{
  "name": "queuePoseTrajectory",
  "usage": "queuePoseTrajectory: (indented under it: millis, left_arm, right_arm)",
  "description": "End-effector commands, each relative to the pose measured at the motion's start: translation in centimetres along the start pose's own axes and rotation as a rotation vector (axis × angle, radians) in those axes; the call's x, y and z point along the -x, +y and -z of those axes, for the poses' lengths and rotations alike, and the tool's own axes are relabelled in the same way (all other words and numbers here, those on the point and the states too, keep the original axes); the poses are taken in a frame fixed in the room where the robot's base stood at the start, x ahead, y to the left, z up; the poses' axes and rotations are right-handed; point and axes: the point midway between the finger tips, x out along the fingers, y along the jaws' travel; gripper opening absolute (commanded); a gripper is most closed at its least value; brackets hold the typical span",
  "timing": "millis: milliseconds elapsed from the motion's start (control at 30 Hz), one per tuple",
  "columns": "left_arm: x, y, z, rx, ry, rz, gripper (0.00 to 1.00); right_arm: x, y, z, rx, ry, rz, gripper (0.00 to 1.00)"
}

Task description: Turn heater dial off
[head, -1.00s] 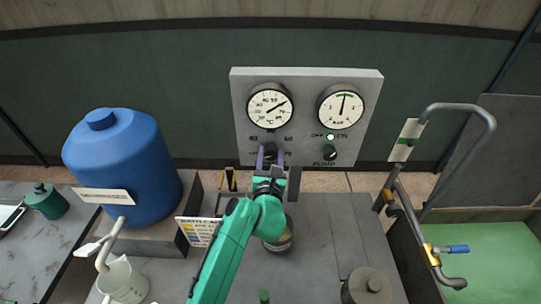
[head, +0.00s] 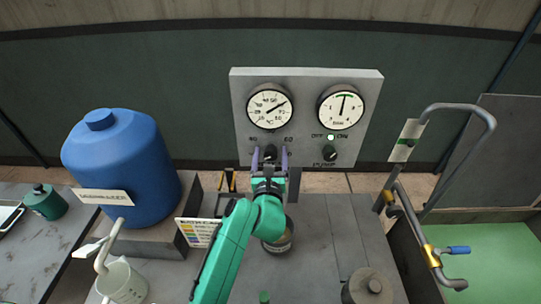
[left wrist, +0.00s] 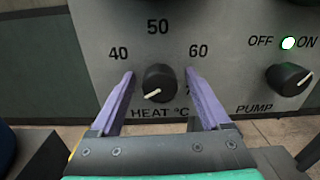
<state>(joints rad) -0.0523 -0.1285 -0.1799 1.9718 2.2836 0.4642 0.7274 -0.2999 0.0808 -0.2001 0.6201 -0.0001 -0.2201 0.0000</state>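The heater dial (left wrist: 159,83) is a black round knob on the grey panel, labelled HEAT °C, with 40, 50 and 60 printed around it. Its white mark points to the lower left in the left wrist view. In the head view the dial (head: 270,152) shows between my purple fingers. My left gripper (left wrist: 160,77) is open, with one finger on each side of the dial and gaps between fingers and knob. It also shows in the head view (head: 270,157). The fingers hide part of the lower scale. My right gripper is not in view.
The pump dial (left wrist: 289,79) sits to the right, beside a lit lamp (left wrist: 288,43) between OFF and ON. Two gauges, a temperature gauge (head: 270,108) and a bar gauge (head: 341,108), are above. A blue barrel (head: 120,165) stands left; a bent metal pipe (head: 488,150) rises right.

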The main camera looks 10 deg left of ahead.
Motion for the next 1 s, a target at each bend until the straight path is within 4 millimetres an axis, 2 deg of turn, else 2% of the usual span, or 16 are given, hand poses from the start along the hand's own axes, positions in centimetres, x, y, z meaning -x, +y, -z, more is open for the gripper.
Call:
queuePoseTrajectory:
  millis: [300, 433, 567, 800, 900, 1000]
  left_arm:
    - [0.1, 0.0, 0.3, -0.003, 0.004, -0.001, 0.82]
    - [1.2, 0.1, 0.5, -0.004, 0.005, -0.001, 0.82]
    - [3.9, 0.1, 0.9, -0.003, 0.007, 0.0, 0.82]
    - [10.1, 0.1, 0.8, -0.001, 0.006, 0.0, 0.82]
    - [11.5, 0.0, 0.6, -0.002, 0.006, 0.0, 0.82]
    - [12.0, 0.1, 0.3, -0.002, 0.004, -0.001, 0.82]
  right_arm:
    - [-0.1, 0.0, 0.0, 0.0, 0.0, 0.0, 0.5]
    - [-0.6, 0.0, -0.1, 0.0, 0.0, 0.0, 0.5]
    - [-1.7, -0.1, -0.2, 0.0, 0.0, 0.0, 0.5]
    - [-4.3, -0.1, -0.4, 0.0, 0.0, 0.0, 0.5]
    - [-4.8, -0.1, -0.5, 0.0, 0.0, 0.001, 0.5]
    - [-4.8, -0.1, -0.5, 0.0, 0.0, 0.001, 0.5]
